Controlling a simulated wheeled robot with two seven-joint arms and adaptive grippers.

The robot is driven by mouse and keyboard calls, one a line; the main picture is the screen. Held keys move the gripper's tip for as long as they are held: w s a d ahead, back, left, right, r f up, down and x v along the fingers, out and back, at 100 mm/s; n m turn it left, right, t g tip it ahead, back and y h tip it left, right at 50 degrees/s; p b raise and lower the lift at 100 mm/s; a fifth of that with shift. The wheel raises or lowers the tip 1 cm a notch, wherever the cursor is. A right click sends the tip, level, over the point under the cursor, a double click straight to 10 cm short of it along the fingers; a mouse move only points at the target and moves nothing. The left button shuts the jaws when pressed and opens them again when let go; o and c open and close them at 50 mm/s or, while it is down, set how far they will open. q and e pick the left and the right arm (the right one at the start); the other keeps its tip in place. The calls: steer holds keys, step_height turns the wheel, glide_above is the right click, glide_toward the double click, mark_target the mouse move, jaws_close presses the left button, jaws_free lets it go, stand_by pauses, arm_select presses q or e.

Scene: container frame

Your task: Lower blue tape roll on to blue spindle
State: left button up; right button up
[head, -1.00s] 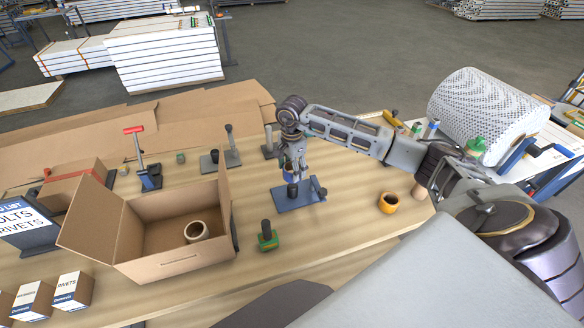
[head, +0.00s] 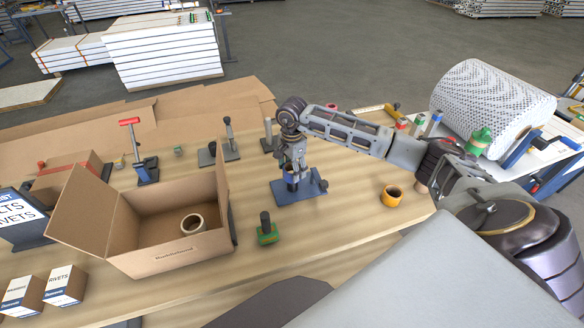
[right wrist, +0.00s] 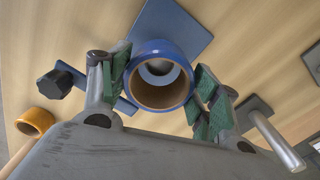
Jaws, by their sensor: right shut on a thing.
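My right gripper (head: 293,181) is shut on the blue tape roll (right wrist: 181,52), with green-padded fingers on both sides of it in the right wrist view (right wrist: 162,88). The roll has a brown inner core. The blue spindle's flat base plate (head: 312,187) lies on the table under the gripper; it also shows behind the roll in the wrist view (right wrist: 190,28). A grey round post end (right wrist: 157,68) shows through the roll's hole, toward its upper part. I cannot tell how far the roll is down around the post. My left gripper is not in view.
An open cardboard box (head: 160,262) with a tan roll (head: 193,224) inside stands to the left. A green-based spindle (head: 267,234) is in front. A yellow roll (head: 391,196) lies to the right. Other posts (head: 229,142) stand behind.

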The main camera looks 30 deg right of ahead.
steer(key=shift+f+b, duration=1.6)
steer(key=shift+f, duration=0.6)
steer(key=shift+f+b, duration=0.4)
steer(key=shift+f, duration=0.1)
steer(key=o, duration=1.1)
steer(key=shift+c, duration=0.2)
step_height(320, 180, up, 12)
